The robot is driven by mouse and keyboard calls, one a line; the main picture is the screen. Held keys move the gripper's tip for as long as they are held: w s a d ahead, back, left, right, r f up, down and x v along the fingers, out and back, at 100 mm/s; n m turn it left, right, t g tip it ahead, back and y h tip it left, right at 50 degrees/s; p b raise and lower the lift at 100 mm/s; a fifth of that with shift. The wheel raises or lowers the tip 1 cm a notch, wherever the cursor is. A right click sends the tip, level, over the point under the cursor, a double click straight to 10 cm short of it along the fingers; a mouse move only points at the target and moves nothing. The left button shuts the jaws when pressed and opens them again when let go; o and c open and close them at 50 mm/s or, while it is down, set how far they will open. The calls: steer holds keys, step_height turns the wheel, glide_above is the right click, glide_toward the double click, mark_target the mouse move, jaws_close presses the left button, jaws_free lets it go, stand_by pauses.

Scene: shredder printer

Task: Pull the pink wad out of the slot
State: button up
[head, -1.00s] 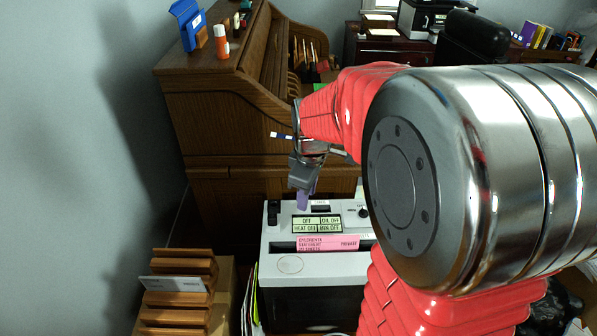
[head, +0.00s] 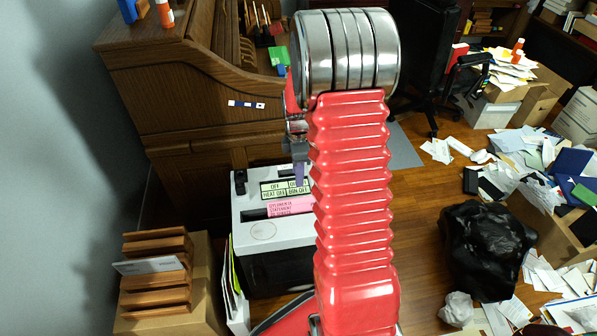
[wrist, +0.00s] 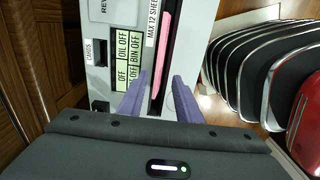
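The pink wad (head: 290,205), a flat pink sheet with dark lettering, stands in the slot of the shredder (head: 262,238), which has a pale top and dark body. In the wrist view the pink wad (wrist: 163,62) is an edge-on strip along the dark slot (wrist: 160,88). My gripper (wrist: 158,82) is open, its two purple fingers apart on either side of the slot line, with nothing visibly held between them. In the head view my gripper (head: 299,178) points down just above the shredder's labelled panel, partly hidden by my arm. Finger contact with the wad cannot be told.
A wooden roll-top desk (head: 200,95) stands behind the shredder. A wooden rack (head: 158,275) on a cardboard box is at left. A black bag (head: 485,248), crumpled paper and scattered papers lie on the floor at right. Open floor shows between the arm and the bag.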

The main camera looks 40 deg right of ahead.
mark_target(298, 199)
steer(key=shift+f, duration=0.1)
step_height(298, 199, down, 14)
steer(key=shift+r, duration=0.2)
stand_by(0.8)
steer(key=shift+c, duration=0.5)
jaws_close()
steer(key=shift+c, duration=2.2)
jaws_free()
jaws_close()
steer(key=shift+r, duration=0.2)
